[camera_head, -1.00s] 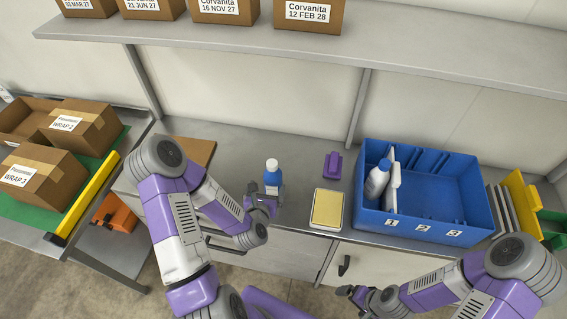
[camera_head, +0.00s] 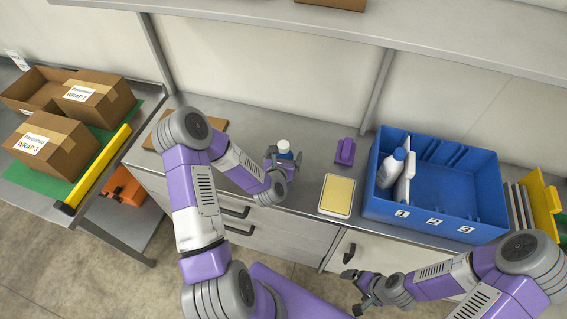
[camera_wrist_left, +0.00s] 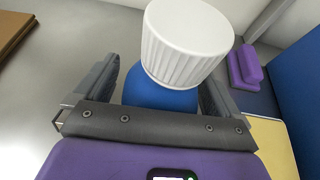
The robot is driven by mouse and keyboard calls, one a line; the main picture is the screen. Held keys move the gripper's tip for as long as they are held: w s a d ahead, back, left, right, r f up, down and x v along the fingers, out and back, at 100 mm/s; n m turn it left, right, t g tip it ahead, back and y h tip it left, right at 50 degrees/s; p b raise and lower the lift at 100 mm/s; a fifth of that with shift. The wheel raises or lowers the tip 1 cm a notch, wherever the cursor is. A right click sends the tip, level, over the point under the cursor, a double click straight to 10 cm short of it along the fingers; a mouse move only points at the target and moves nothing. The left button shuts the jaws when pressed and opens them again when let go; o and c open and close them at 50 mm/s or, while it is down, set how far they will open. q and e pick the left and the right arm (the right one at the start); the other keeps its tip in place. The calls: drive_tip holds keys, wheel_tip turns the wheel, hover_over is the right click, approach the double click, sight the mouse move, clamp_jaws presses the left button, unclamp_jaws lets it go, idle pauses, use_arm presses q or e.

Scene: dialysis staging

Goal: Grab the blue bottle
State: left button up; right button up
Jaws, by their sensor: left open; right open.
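The blue bottle with a white ribbed cap (camera_head: 284,147) stands upright on the grey counter. In the left wrist view its blue shoulder (camera_wrist_left: 160,95) shows below the large white cap (camera_wrist_left: 185,42). My left gripper (camera_head: 281,161) is open, with one finger on each side of the bottle. The wrist view (camera_wrist_left: 160,85) shows the bottle between the fingers; whether they touch it I cannot tell. The bottle's lower body is hidden by the gripper. My right gripper (camera_head: 354,288) is open and empty, low in front of the cabinet.
A purple object (camera_head: 345,151) and a yellow-topped pad (camera_head: 337,195) lie right of the bottle. Cardboard boxes (camera_head: 52,143) sit at the left. A shelf (camera_head: 420,50) runs above the counter.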

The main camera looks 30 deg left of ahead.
use_arm(q)
drive_tip(key=shift+w+r, duration=0.1)
drive_tip(key=c, duration=1.5)
